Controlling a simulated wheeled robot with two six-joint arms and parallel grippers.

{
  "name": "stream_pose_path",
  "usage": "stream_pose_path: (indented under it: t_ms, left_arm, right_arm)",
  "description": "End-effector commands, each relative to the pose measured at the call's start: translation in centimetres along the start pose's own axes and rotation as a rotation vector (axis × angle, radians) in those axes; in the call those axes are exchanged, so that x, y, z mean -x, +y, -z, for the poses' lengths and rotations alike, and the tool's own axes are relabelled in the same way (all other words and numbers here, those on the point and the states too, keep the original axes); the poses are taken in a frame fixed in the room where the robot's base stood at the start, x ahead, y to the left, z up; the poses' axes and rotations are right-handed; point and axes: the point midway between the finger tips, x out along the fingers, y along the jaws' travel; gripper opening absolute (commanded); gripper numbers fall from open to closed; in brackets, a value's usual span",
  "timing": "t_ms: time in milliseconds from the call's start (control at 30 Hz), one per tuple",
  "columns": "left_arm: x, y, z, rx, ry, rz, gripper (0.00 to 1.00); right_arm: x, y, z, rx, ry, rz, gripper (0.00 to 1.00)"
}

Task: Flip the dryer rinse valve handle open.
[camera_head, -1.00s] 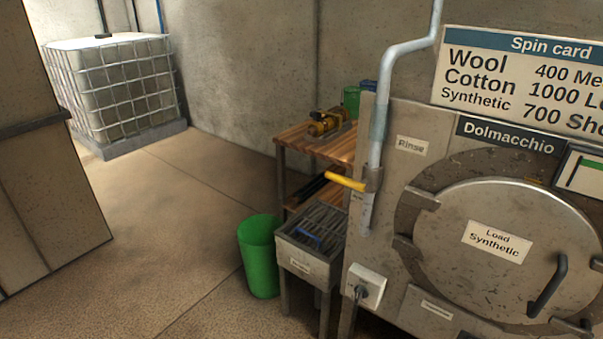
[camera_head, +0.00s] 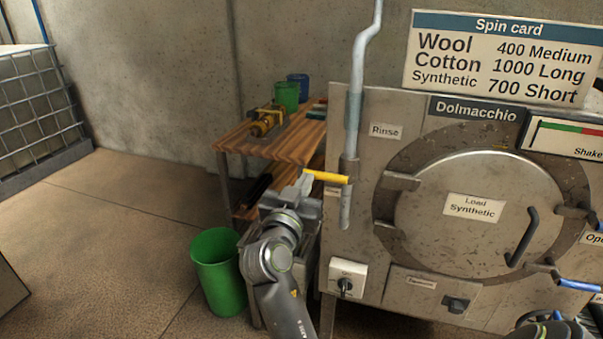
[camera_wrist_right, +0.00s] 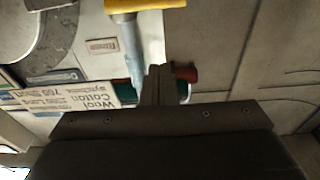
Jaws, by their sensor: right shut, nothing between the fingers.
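The rinse valve has a yellow handle (camera_head: 327,177) on the grey pipe (camera_head: 352,130) at the left of the dryer front, beside the "Rinse" label (camera_head: 385,131). The handle sticks out to the left, nearly level, across the pipe. My right gripper (camera_head: 304,184) is shut and empty, with its tips close to the handle's free left end. In the right wrist view the yellow handle (camera_wrist_right: 146,4) is at the top edge, and the shut fingers (camera_wrist_right: 157,72) stand apart from it. Whether they touch cannot be told from the head view. My left gripper is not in view.
The dryer door (camera_head: 465,215) is closed, with a dial switch (camera_head: 346,280) at its lower left. A wooden shelf (camera_head: 290,147) with cups and a yellow tool stands behind my arm. A green bin (camera_head: 218,270) is on the floor, left of my arm. Open floor lies further left.

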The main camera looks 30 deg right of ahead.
Motion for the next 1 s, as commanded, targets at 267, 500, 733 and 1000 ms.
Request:
stream_pose_path:
  t_ms: [267,500,733,1000]
  left_arm:
    - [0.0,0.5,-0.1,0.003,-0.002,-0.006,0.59]
    - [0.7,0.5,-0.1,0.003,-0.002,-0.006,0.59]
    - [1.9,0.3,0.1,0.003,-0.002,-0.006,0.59]
    - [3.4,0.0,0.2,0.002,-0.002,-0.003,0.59]
  right_arm:
    - [0.0,0.0,0.0,0.001,0.0,0.001,0.0]
    - [-1.4,-0.1,0.2,0.004,0.003,0.003,0.0]
    - [-4.8,0.0,0.3,0.007,0.003,0.001,0.0]
    - [-9.6,0.0,0.3,0.008,0.003,0.001,0.0]
